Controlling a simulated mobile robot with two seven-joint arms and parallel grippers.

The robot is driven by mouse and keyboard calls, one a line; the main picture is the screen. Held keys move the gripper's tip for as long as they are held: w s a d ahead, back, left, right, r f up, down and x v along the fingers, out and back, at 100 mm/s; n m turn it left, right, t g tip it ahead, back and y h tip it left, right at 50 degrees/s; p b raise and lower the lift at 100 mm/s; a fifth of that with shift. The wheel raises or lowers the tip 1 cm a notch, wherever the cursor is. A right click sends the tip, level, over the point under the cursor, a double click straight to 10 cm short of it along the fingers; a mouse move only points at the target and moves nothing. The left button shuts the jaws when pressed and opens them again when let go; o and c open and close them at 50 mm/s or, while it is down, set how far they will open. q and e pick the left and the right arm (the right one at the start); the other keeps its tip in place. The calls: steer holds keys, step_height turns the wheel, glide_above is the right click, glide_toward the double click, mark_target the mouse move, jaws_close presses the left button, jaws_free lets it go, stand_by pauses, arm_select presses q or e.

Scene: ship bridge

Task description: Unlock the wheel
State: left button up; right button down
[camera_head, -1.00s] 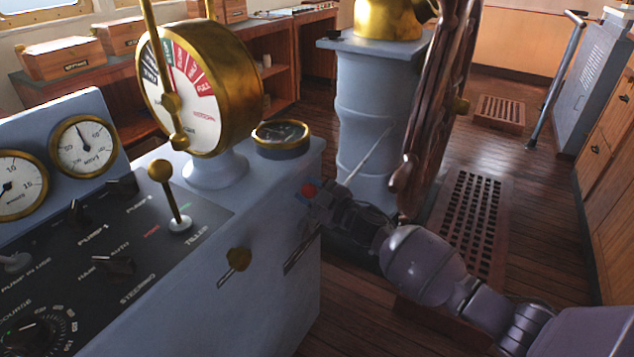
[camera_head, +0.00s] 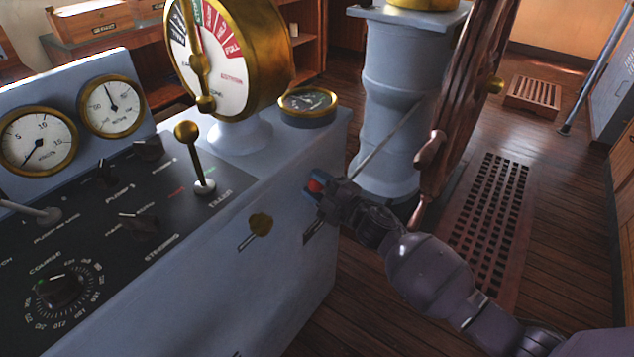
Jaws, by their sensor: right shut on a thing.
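The ship's wheel (camera_head: 468,100) is dark wood, seen nearly edge-on at the upper right, beside a blue-grey pedestal (camera_head: 390,135). My right gripper (camera_head: 320,188) is at the right side of the console, just above a dark slot (camera_head: 314,231). It is shut on a small red-ended handle (camera_head: 314,185); the fingers hide most of the handle. A thin pale rod (camera_head: 388,142) runs up and right from the gripper area across the pedestal; I cannot tell what it is fixed to. My left gripper is not in view.
The console (camera_head: 285,290) carries gauges, a brass telegraph (camera_head: 235,60), a brass-knobbed lever (camera_head: 187,132) and a brass knob (camera_head: 260,224) on its side. A wooden floor grating (camera_head: 485,220) lies right of the pedestal. Open plank floor lies beyond it.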

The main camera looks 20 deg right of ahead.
steer(key=shift+d+f, duration=0.1)
steer(key=shift+f, duration=0.1)
steer(key=c, duration=0.8)
jaws_free()
steer(key=shift+o, duration=0.7)
steer(key=shift+s+d, duration=0.25)
steer(key=shift+s, duration=0.25)
steer(key=p+v, duration=0.1)
steer(key=v, duration=0.8)
steer(key=shift+s+d, duration=0.15)
steer(key=shift+s, duration=0.1)
